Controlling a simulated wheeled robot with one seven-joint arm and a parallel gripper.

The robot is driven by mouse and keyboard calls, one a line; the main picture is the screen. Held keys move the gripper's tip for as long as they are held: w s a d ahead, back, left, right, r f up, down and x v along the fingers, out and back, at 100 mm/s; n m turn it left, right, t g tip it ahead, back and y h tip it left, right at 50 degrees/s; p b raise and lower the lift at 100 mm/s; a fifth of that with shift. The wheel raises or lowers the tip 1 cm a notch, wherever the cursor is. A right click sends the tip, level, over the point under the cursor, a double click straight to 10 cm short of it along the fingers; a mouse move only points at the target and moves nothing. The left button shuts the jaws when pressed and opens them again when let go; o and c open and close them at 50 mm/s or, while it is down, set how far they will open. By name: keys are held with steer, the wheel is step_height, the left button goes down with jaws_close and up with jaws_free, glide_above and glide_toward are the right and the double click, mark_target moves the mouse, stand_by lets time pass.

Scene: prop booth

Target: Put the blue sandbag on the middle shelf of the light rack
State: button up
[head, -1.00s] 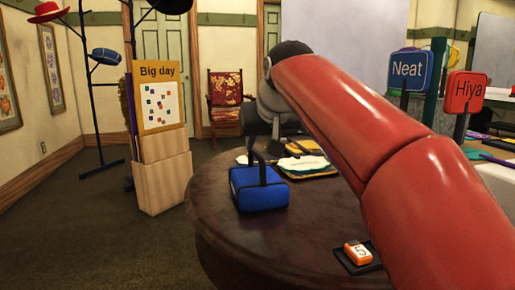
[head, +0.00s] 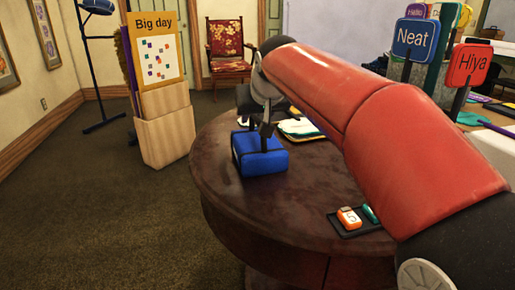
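The blue sandbag (head: 262,160), a boxy bag with a dark strap handle, sits on the round dark wooden table (head: 225,187) near its left edge. My gripper (head: 264,132) is at the end of my red arm, pointing down right at the handle above the bag. Its fingers are small, dark and merge with the handle, so I cannot tell whether they are open or closed on it. No light rack or middle shelf can be made out in the head view.
A black tray (head: 350,232) with an orange timer-like item (head: 348,217) and a green item (head: 370,213) lies at the table's front. Papers (head: 300,128) lie behind the bag. A "Big day" stand (head: 160,90) is left; open carpet lies in front.

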mark_target(258, 118)
steer(key=x, duration=0.4)
steer(key=shift+w+d+f, duration=0.15)
steer(key=shift+d+f, duration=0.15)
steer(key=shift+f, duration=0.1)
jaws_close()
stand_by(0.9)
steer(key=shift+r, duration=0.25)
